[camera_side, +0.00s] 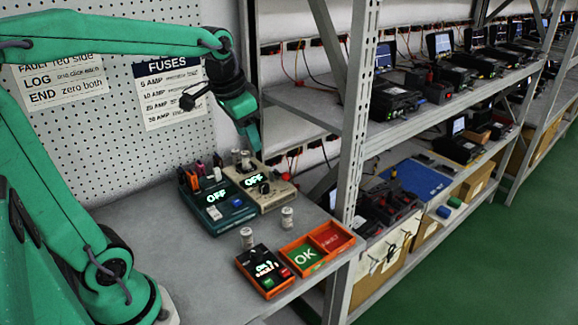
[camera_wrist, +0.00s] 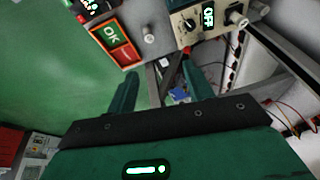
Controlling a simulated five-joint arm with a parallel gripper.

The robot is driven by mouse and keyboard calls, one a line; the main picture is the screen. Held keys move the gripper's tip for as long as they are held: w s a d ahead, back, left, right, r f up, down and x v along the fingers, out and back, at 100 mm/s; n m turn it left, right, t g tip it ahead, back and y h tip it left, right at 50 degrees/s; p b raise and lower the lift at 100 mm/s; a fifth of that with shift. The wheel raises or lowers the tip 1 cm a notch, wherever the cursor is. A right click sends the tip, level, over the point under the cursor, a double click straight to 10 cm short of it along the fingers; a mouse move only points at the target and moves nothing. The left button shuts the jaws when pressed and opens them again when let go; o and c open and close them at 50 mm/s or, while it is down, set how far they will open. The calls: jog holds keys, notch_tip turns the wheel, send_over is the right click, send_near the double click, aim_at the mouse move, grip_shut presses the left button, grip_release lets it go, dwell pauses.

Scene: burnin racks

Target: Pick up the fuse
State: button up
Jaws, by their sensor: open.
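Several small whitish cylinders look like fuses; I cannot tell which one the task means. In the side view one stands upright on the bench behind the orange tray (camera_side: 287,218), and another stands behind the small orange-cased box (camera_side: 246,239). Two more stand at the back of the beige meter (camera_side: 284,195). In the wrist view a fuse (camera_wrist: 149,36) is seen end-on beyond my fingers, and another (camera_wrist: 236,19) is at the beige meter. My gripper (camera_side: 250,143) is open and empty, raised near the back of the meters. Its spread fingers show in the wrist view (camera_wrist: 157,78).
A dark teal meter (camera_side: 228,216) reading OFF stands left of the beige one. The tray has green OK and red sections. A metal rack upright (camera_side: 355,120) rises close to the bench's right edge. The bench's front left is clear.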

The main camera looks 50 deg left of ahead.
jog(key=w+a+f+m+g, duration=0.15)
jog(key=w+a+f, duration=0.25)
jog(key=w+a, duration=0.6)
jog(key=m+g, duration=0.1)
jog(key=g, duration=0.1)
send_over(245, 153)
jog(key=shift+h, duration=0.3)
jog(key=f, duration=0.9)
jog(key=shift+d+f, duration=0.25)
jog(key=shift+f, duration=0.15)
jog(key=shift+a+f, duration=0.45)
jog(key=shift+w+d+f, duration=0.1)
jog(key=shift+f, duration=3.8)
grip_shut()
jog(key=shift+r, duration=0.25)
